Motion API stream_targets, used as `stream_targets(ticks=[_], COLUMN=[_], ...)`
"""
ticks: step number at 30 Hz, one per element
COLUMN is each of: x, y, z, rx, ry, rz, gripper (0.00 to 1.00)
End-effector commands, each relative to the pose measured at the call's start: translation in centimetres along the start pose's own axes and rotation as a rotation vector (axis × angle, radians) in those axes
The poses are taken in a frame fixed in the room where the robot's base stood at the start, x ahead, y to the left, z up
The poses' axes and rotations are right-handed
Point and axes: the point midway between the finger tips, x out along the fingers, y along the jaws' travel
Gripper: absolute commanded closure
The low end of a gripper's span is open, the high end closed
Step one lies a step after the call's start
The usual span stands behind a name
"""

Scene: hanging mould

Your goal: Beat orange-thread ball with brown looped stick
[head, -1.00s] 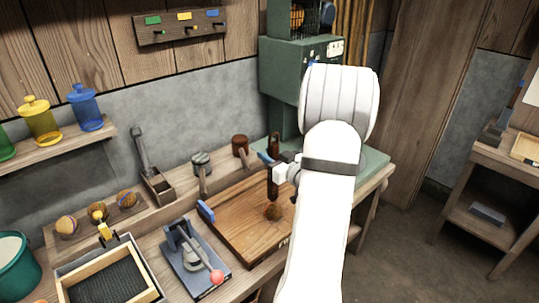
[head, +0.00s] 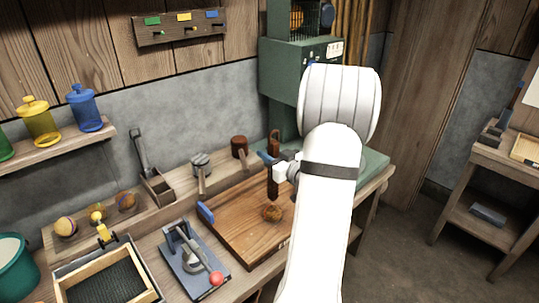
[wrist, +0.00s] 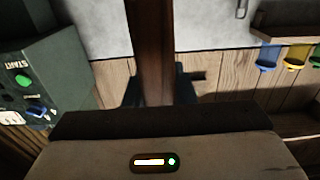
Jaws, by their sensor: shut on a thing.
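The brown looped stick (head: 274,145) stands upright in my gripper (head: 275,171), with its loop at the top. My gripper is shut on its shaft, and the shaft also shows between the jaws in the wrist view (wrist: 153,50). The thread colour on the ball is too small to be sure of. The ball is out of sight in the wrist view.
A lever press (head: 188,255) and a framed tray (head: 108,285) stand left of the board. Two mallets (head: 201,165) (head: 239,146) stand behind it. A green machine (head: 300,75) rises behind.

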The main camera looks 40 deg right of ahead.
Motion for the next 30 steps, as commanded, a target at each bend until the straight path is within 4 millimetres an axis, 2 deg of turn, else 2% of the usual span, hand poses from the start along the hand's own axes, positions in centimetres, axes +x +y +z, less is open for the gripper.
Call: stream_targets(ticks=[9, 16, 22, 30], x=[0.0, 0.0, 0.0, 0.0], y=[0.1, 0.0, 0.0, 0.0], z=[4.8, 3.0, -0.1, -0.1], rx=[0.000, -0.001, -0.002, 0.000], ry=[0.001, 0.001, 0.001, 0.001], rz=[0.000, 0.000, 0.000, 0.000], gripper=[1.00, 1.00, 1.00, 1.00])
